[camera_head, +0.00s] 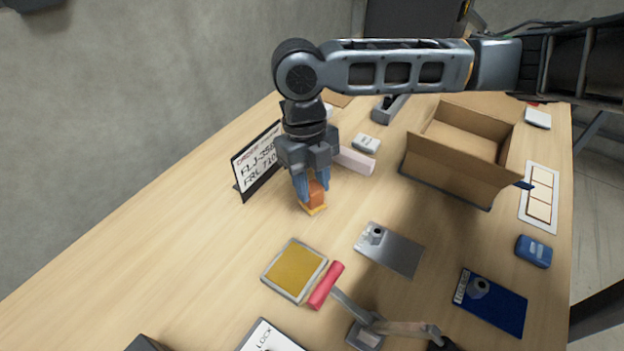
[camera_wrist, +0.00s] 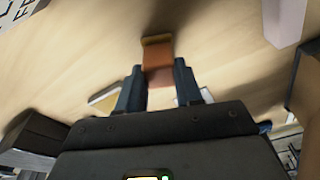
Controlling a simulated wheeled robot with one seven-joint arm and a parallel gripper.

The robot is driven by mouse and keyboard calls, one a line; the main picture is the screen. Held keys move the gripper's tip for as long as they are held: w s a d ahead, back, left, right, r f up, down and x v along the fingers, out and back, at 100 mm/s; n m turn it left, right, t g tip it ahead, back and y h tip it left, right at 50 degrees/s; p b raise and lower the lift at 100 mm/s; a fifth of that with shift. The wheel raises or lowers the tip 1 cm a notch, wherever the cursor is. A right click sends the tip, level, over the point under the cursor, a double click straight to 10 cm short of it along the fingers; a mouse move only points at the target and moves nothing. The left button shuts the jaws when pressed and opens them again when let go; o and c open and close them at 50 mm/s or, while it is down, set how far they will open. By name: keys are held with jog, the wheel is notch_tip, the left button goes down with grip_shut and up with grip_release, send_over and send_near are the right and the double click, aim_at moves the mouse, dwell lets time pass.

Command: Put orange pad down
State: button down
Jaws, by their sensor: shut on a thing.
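The orange pad (camera_head: 315,195) is between the two blue fingertips of my gripper (camera_head: 311,184), left of the middle of the table in the head view. It has an orange upper part and a yellow-orange lower edge. In the wrist view the orange pad (camera_wrist: 158,62) extends out from between the fingers of my gripper (camera_wrist: 160,80), which are shut on it. Its lower edge is at or close to the wooden tabletop; I cannot tell whether it touches.
A sign (camera_head: 258,160) stands left of my gripper, a pale pink block (camera_head: 355,160) behind it. A yellow-topped square tray (camera_head: 295,270) and a red-handled tool (camera_head: 327,285) are in front. An open cardboard box (camera_head: 462,150) is to the right. Bare wood lies left of the tray.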

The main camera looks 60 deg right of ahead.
jog(key=shift+f, duration=0.1)
jog(key=shift+f, duration=0.15)
jog(key=c, duration=0.7)
grip_release()
jog(key=shift+c, duration=0.2)
notch_tip(320, 180, up, 12)
jog(key=w, duration=0.1)
jog(key=shift+w+d+r, duration=0.2)
jog(key=shift+w+d, duration=0.2)
